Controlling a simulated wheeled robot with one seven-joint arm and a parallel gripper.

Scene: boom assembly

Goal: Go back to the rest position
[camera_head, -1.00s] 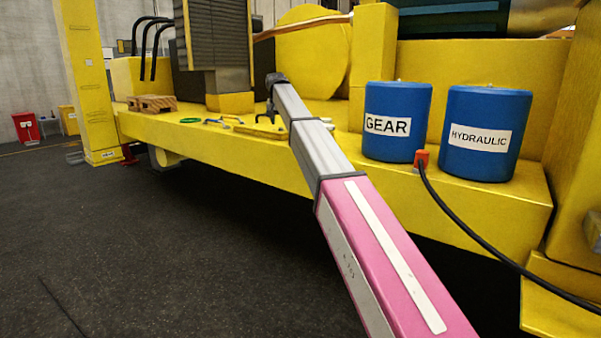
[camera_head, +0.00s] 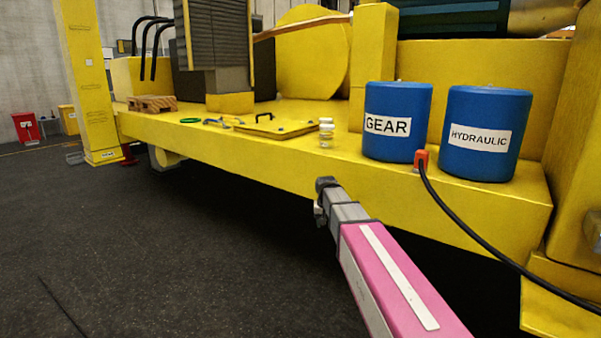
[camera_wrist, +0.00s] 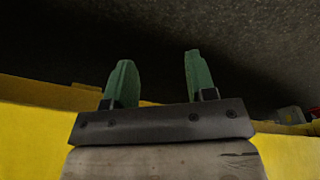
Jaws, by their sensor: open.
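My gripper (camera_wrist: 157,80) is open, with its two green fingers apart and nothing between them in the wrist view. In the head view my pink and grey arm reaches up from the bottom right, and its dark end stands in front of the yellow platform's front face. The fingers are hidden there. The yellow platform (camera_head: 240,160) runs across the head view. In the wrist view, dark space and grey floor lie beyond the fingers, and yellow surface shows on both sides.
Blue GEAR (camera_head: 397,145) and HYDRAULIC (camera_head: 481,160) drums stand on the platform, with a black cable (camera_head: 455,217) beside them. Dark floor (camera_head: 170,260) is free at left.

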